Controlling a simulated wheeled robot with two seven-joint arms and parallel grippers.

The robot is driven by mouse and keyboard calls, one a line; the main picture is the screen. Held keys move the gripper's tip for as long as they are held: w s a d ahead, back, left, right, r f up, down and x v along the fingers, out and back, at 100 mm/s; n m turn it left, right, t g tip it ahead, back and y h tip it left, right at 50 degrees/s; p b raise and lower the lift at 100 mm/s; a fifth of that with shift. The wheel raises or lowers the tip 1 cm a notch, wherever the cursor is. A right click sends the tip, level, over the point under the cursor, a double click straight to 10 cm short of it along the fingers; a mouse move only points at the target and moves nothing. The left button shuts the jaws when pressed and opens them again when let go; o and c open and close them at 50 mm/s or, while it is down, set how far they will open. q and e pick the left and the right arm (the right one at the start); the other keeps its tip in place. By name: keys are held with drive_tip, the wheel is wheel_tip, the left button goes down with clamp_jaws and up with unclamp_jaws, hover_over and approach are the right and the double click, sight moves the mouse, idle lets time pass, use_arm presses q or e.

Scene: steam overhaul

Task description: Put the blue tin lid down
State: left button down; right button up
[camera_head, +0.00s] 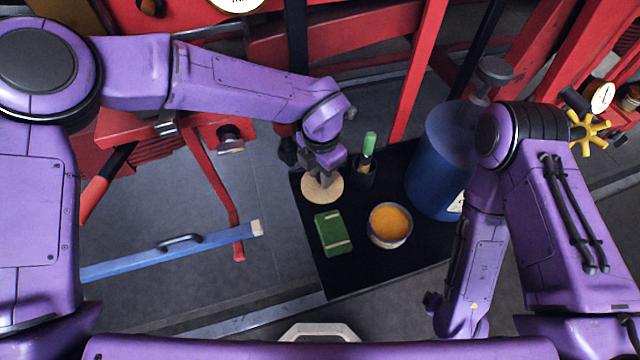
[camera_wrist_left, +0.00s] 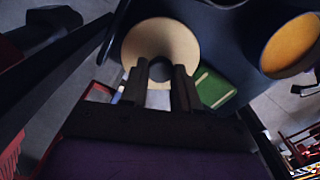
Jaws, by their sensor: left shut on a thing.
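My left gripper (camera_head: 322,172) is shut on a round, cream-coloured lid (camera_head: 322,188), pointing down over the left edge of a dark mat. In the left wrist view my left gripper (camera_wrist_left: 160,85) has its two fingers on either side of a dark round knob at the middle of the lid (camera_wrist_left: 140,42). The lid looks cream, not blue. I cannot tell whether it touches the mat or hangs just above it. An open tin (camera_head: 390,238) with orange contents stands to the lower right; it also shows in the left wrist view (camera_wrist_left: 292,45). My right gripper is not visible.
The dark mat (camera_head: 350,275) also bears a green block (camera_head: 333,232) just below the lid, a dark cup (camera_head: 363,182) with a green-handled tool (camera_head: 369,145), and a large blue canister (camera_head: 440,160). A blue bar (camera_head: 165,255) lies left. Red frames stand behind.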

sight(319, 175)
use_arm(q)
drive_tip(key=f+b, duration=0.4)
drive_tip(key=shift+w+a, duration=0.2)
drive_tip(key=shift+w+r+p, duration=0.1)
drive_tip(key=shift+r+p, duration=0.05)
drive_tip(key=shift+p, duration=0.15)
drive_tip(key=c, duration=0.8)
unclamp_jaws()
drive_tip(key=shift+f, duration=0.2)
